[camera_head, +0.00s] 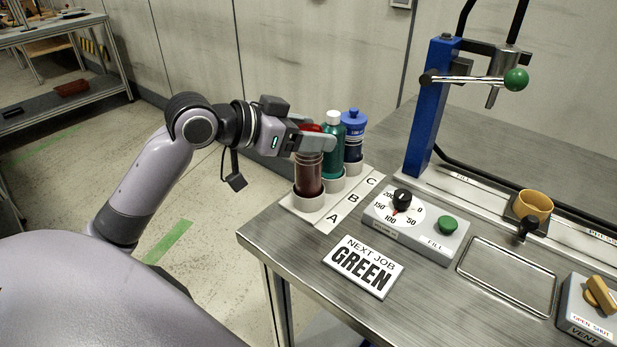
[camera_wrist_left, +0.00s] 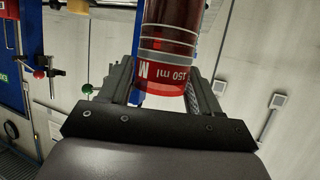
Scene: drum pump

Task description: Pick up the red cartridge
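The red cartridge (camera_head: 308,173) stands upright in the white cup at position A, the nearest of the row on the table's left edge. My left gripper (camera_head: 312,138) is at its upper part, with one finger on the near side and its red top showing behind that finger. In the left wrist view the cartridge (camera_wrist_left: 168,55), marked "150 ml", lies between the two fingers (camera_wrist_left: 163,90). The fingers are close to its sides; whether they press on it I cannot tell. My right gripper is not in view.
A green cartridge (camera_head: 333,158) and a blue cartridge (camera_head: 353,135) stand close behind the red one. A "NEXT JOB GREEN" sign (camera_head: 363,266) and a dial box (camera_head: 415,222) are to the right. A blue post (camera_head: 432,105) with a green-knobbed lever stands farther back.

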